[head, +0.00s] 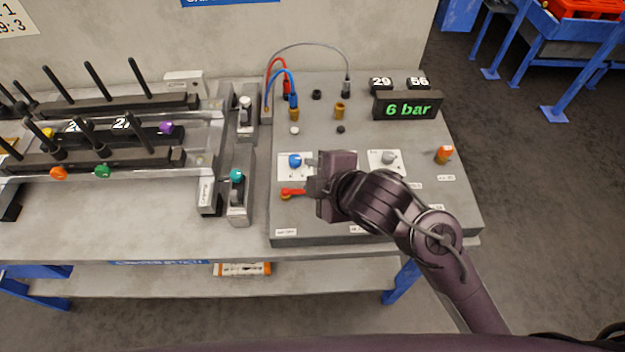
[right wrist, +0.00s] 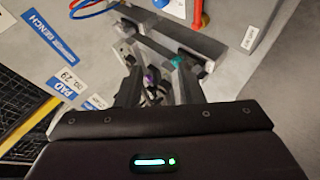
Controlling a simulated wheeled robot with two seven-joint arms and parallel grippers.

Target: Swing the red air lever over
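The red air lever (head: 292,192) lies on the grey panel (head: 375,236) in the head view, its red handle pointing right from an orange-yellow pivot. My right gripper (head: 309,175) is just right of it, over the panel, with its fingers pointing left. The lower finger is close to the handle's right end; I cannot tell whether they touch. In the right wrist view the two fingers (right wrist: 158,72) stand apart with nothing held between them. My left gripper is not in view.
A blue knob (head: 295,160) sits just above the lever. A grey knob (head: 388,157) and an orange knob (head: 444,154) stand further right. A display (head: 408,108) reads 6 bar. Red and blue hoses (head: 291,84) rise at the back. Rails with black pegs (head: 110,130) lie left.

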